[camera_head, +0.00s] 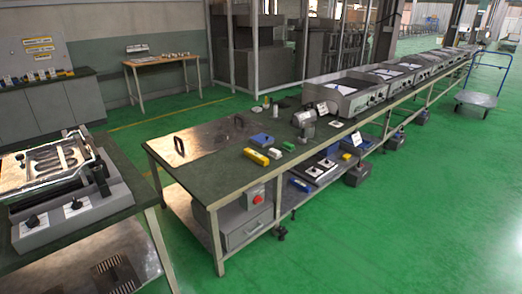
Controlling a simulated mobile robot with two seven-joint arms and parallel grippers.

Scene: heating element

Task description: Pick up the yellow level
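A small, long yellow object (256,156), which looks like the yellow level, lies flat on the dark green top of the long workbench (220,187), close to its near edge. Neither of my grippers shows in the head view, and nothing is touching the yellow object.
A blue item (262,140) and a grey machine (305,122) stand behind the yellow object. A metal plate with handles (205,140) covers the bench's left part. A nearer table at left bears a heating-element fixture (50,168).

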